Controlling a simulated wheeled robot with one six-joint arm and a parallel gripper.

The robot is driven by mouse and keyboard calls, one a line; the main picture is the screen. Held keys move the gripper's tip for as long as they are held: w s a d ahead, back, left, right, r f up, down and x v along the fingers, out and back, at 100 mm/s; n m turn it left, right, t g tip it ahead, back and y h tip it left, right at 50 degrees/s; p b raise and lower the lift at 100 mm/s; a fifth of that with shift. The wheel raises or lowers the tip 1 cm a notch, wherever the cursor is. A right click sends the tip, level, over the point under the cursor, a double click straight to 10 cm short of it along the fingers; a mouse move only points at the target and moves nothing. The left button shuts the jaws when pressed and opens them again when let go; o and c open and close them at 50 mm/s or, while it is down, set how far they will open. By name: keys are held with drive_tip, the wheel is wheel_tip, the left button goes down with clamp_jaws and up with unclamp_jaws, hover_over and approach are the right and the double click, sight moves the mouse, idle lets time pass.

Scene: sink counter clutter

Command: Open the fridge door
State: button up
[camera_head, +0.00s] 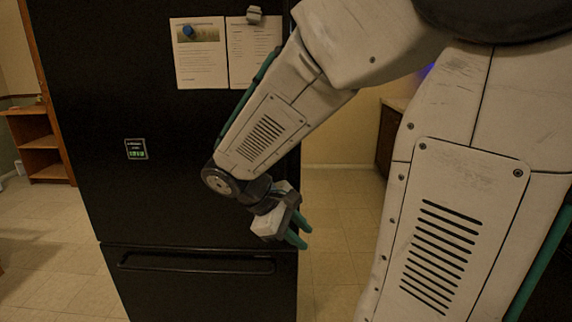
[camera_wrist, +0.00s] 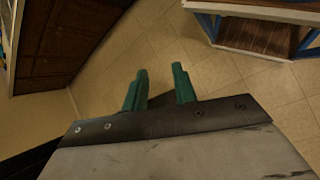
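The black fridge's upper door (camera_head: 105,90) fills the left and middle of the head view and looks shut. No handle shows on its visible face; my arm covers part of its right side. Below it is a drawer front (camera_head: 200,295) with a long horizontal handle (camera_head: 195,263). My gripper (camera_head: 302,234) is at the fridge's right edge, near the seam between door and drawer, fingers pointing down and right. In the wrist view my gripper (camera_wrist: 160,72) has its two green fingers apart, with only floor between them. Contact with the fridge cannot be told.
Two papers (camera_head: 200,52) and a small dark magnet (camera_head: 136,149) are on the door. A wooden shelf (camera_head: 40,145) stands far left. Dark cabinets (camera_wrist: 60,40) and a blue-framed wooden piece (camera_wrist: 255,35) show in the wrist view. Tiled floor (camera_head: 335,220) is clear right of the fridge.

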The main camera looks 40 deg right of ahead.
drive_tip(key=w+d+f+n+h, duration=0.1)
drive_tip(key=w+d+n+h, duration=0.3)
drive_tip(key=w+d, duration=0.2)
drive_tip(key=n+t+h, duration=0.7)
drive_tip(key=n+t, duration=0.1)
drive_tip(key=n, duration=0.4)
approach(285, 165)
drive_tip(key=x, duration=1.1)
clamp_jaws()
